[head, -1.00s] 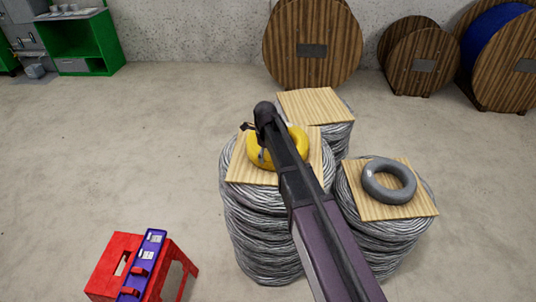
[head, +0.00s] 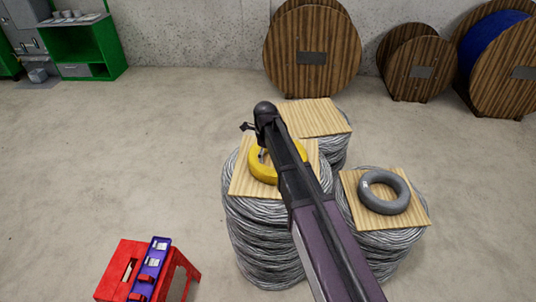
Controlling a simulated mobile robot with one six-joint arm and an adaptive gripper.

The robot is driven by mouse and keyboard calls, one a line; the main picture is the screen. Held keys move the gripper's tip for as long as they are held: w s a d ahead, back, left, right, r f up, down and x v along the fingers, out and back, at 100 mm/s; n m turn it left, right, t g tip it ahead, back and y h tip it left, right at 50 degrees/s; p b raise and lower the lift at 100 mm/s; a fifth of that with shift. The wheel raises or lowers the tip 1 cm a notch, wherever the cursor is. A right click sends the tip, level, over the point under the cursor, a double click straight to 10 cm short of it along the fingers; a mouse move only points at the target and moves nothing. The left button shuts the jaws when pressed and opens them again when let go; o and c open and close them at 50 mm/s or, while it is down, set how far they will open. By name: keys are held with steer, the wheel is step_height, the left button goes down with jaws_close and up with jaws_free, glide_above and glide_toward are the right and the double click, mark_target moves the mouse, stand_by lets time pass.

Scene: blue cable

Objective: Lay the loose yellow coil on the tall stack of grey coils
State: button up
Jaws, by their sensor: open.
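The yellow coil (head: 261,171) lies on a square wooden board (head: 244,183) on top of the tall stack of grey coils (head: 262,235). My arm crosses in front and hides part of the coil. My gripper (head: 260,153) is at the left side of the arm's end, over the yellow coil. Its fingers are small and partly hidden behind the arm, and I cannot tell whether they touch the coil.
A shorter grey stack on the right bears a board with a dark grey coil (head: 384,203). Another stack with a bare board (head: 315,117) stands behind. A red step stool (head: 121,270) with a purple case (head: 151,262) is at front left. Wooden cable reels (head: 311,67) line the wall.

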steer(key=shift+r+p, duration=0.55)
steer(key=shift+r, duration=0.25)
stand_by(0.4)
steer(key=shift+s+d, duration=0.25)
steer(key=shift+d, duration=0.2)
steer(key=s+d+n, duration=1.9)
steer(key=d+n, duration=0.3)
steer(key=shift+s+d+n, duration=0.15)
steer(key=shift+s+n, duration=0.15)
steer(key=shift+n, duration=0.1)
